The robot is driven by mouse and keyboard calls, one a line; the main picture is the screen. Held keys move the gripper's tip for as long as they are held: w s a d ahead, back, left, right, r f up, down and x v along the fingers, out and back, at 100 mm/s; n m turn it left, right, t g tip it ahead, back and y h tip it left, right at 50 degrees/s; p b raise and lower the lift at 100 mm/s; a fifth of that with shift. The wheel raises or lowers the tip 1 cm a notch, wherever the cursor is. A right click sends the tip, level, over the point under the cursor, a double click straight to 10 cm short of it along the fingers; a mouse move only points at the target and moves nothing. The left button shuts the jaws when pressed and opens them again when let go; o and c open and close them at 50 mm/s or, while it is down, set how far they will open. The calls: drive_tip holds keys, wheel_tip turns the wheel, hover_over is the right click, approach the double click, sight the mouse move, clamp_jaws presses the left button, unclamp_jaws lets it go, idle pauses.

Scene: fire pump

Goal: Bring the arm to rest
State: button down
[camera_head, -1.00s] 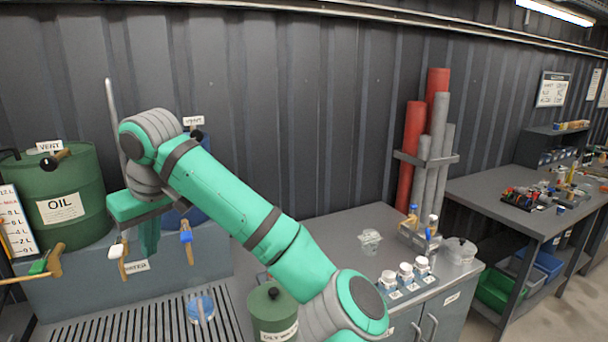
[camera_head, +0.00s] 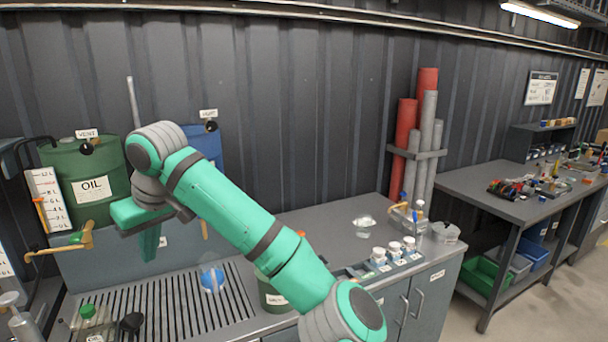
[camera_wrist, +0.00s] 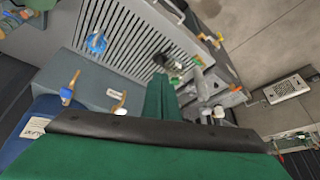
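My gripper (camera_head: 148,244) hangs from the bent green and grey arm, at the left of the head view, above the back of the slatted bench (camera_head: 130,306). In the wrist view its two green fingers (camera_wrist: 162,98) lie side by side with no gap that I can see, and nothing shows between them. The fingers look shut and empty. The arm is raised, with its elbow-like bend up at the left and its forearm pointing down. It hides part of the blue drum (camera_head: 206,146) and the bench behind.
A green oil drum (camera_head: 88,180) with a brass tap (camera_head: 72,243) stands at the left. A blue knob-like object (camera_head: 212,280) sits on the slats. A green can (camera_head: 272,291) stands beside the arm. White-capped jars (camera_head: 393,250) line the counter; a second table (camera_head: 500,195) is at right.

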drive_tip(key=a+f+m+t+y, duration=0.15)
drive_tip(key=a+f+y, duration=0.25)
drive_tip(key=f, duration=0.5)
drive_tip(key=a+f+m+y, duration=0.2)
drive_tip(key=a+f+y, duration=0.2)
drive_tip(key=f, duration=0.6)
drive_tip(key=s+d+f+m+t+h, duration=0.1)
drive_tip(key=s+d+f+m+t, duration=0.25)
drive_tip(key=d+f, duration=0.35)
drive_tip(key=s+d+f+m+t+h, duration=0.1)
drive_tip(key=s+d+f+m+t, duration=0.3)
drive_tip(key=f, duration=0.6)
drive_tip(key=s+d+f+m+t+h, duration=0.2)
drive_tip(key=s+d+f+h, duration=0.15)
drive_tip(key=s+d, duration=0.45)
drive_tip(key=s+d+f+m+t+h, duration=0.25)
drive_tip(key=s+d+f, duration=0.25)
drive_tip(key=s+d, duration=0.3)
drive_tip(key=s+d+r+n+h, duration=0.2)
drive_tip(key=s+d, duration=0.4)
drive_tip(key=s, duration=0.3)
drive_tip(key=s+d+r+n+h, duration=0.2)
drive_tip(key=s+d+r, duration=0.1)
drive_tip(key=s+d, duration=0.4)
drive_tip(key=s, duration=0.3)
drive_tip(key=shift+s+r+g, duration=0.2)
drive_tip(key=shift+r+g, duration=0.1)
drive_tip(key=shift+g, duration=0.05)
